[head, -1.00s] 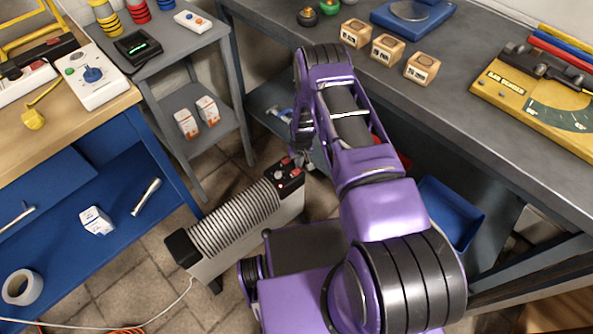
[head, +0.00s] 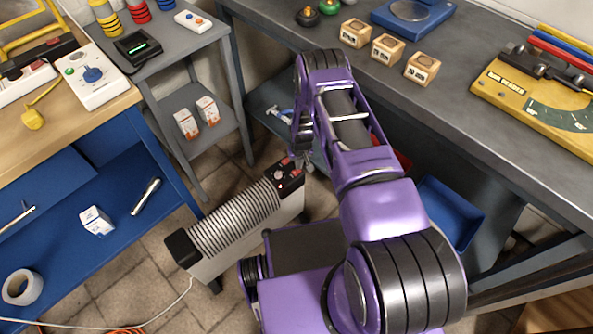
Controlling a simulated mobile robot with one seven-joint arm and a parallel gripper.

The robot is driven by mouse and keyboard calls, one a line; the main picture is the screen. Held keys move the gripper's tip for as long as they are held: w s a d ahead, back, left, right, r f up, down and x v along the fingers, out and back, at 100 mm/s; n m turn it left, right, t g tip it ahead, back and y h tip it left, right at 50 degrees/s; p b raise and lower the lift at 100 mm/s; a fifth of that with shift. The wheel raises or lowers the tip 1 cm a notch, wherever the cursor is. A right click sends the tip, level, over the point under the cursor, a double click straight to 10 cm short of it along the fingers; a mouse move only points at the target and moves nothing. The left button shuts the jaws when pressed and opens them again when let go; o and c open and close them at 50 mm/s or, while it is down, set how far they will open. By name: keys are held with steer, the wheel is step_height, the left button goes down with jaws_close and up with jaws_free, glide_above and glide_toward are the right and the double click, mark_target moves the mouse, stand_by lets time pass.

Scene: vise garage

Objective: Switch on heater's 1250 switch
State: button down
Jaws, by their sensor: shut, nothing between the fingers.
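The heater (head: 238,220) stands on the tiled floor in the head view, left of my arm, with pale sides and a ribbed top. Its dark control panel (head: 284,181) is at the far right end and carries small red switches. A small red light shows on the panel. My gripper (head: 303,163) is shut and empty, small in the picture, at the panel's far right edge. I cannot tell whether it touches a switch. The switch labels are too small to read, so I cannot tell which one is 1250.
A grey shelf stand (head: 198,150) stands behind the heater. A blue-framed workbench (head: 110,150) is at left, and a long grey bench (head: 470,125) runs along the right above my arm. A white cable (head: 150,320) lies on the floor at the front left.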

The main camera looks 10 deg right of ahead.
steer(key=shift+f, duration=0.3)
steer(key=shift+r+p, duration=1.9)
steer(key=shift+r, duration=1.6)
